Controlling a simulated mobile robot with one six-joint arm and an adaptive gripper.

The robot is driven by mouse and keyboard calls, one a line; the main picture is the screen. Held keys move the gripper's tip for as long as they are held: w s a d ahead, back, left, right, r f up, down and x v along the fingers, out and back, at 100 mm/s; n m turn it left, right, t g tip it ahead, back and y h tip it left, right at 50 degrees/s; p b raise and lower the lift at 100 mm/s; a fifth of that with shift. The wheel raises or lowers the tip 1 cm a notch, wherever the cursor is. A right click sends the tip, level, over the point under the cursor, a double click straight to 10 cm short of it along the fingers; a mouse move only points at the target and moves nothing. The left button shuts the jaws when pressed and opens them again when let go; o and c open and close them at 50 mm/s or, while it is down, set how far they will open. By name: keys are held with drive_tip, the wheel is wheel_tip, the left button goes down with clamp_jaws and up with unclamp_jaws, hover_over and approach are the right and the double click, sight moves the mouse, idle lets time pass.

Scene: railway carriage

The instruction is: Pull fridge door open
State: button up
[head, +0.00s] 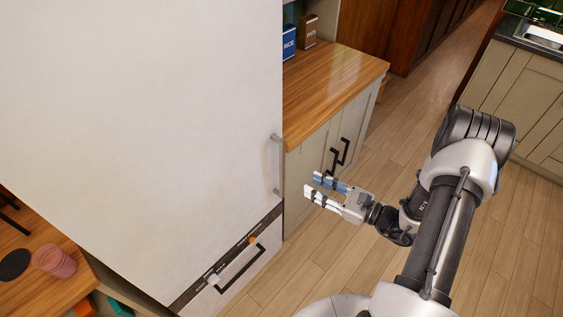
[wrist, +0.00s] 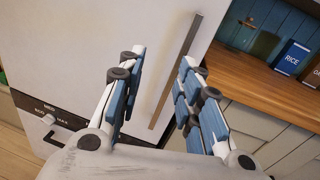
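The white fridge door (head: 140,120) fills the left of the head view and looks shut. Its vertical metal handle (head: 275,164) is near the door's right edge. In the wrist view the handle (wrist: 175,72) runs slantwise, seen between the two fingers and beyond them. My gripper (head: 314,187) is open and empty, to the right of the handle and apart from it in the head view. In the wrist view the gripper (wrist: 158,95) has its blue-padded fingers spread wide, pointing at the door.
A wooden counter (head: 335,85) with a blue RICE box (head: 289,43) and a brown box (head: 308,30) adjoins the fridge. Cabinet doors with black handles (head: 340,155) are below it. A lower drawer handle (head: 240,268) juts out under the door. A pink cup (head: 54,261) stands left. Floor at right is clear.

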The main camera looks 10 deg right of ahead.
sight(284, 165)
wheel_tip(284, 165, down, 4)
drive_tip(key=d+m+t+h, duration=0.2)
drive_tip(key=d+m, duration=0.1)
drive_tip(key=b+x, duration=0.3)
drive_tip(key=x, duration=1.4)
drive_tip(key=shift+w+a, duration=0.1)
drive_tip(key=shift+w, duration=0.2)
drive_tip(key=shift+c, duration=0.6)
clamp_jaws()
